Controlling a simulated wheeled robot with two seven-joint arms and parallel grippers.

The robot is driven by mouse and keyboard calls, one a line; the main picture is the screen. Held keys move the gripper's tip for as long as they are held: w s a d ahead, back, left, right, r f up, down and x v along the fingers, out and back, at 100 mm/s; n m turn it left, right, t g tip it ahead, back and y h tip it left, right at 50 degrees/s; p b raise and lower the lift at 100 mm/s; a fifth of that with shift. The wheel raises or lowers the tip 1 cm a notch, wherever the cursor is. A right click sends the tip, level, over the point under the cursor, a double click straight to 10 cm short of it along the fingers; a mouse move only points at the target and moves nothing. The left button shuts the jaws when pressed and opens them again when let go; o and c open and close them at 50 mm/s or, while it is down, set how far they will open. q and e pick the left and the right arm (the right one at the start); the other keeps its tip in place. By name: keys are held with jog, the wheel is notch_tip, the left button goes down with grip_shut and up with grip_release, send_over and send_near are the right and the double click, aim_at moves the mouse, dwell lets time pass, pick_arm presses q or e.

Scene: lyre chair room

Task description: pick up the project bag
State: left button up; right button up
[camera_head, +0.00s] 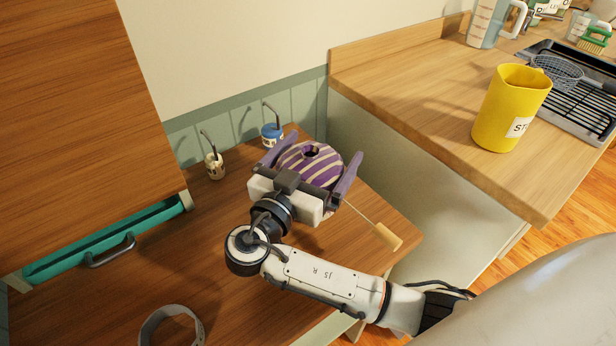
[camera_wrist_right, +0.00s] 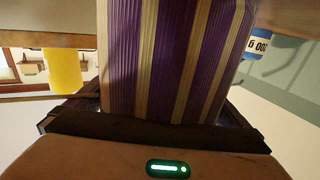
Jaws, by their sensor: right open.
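The project bag (camera_head: 318,160), rounded with purple and cream stripes and a dark opening on top, stands on the wooden table. My right gripper (camera_head: 325,150) is open, with one purple finger on each side of the bag. In the right wrist view the striped side of the bag (camera_wrist_right: 175,60) fills the middle, close in front of the dark palm. I cannot tell whether the fingers touch it. The lower part of the bag is hidden behind the gripper in the head view. My left gripper is not in view.
A blue jar (camera_head: 271,134) and a cream jar (camera_head: 214,168) stand behind the bag. A thin rod with a wooden handle (camera_head: 387,236) juts out at the right. A grey ring (camera_head: 170,316) lies front left. A yellow jug (camera_head: 508,112) stands on the higher counter (camera_head: 420,75).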

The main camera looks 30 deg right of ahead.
jog(key=c, duration=1)
jog(key=shift+r, duration=0.1)
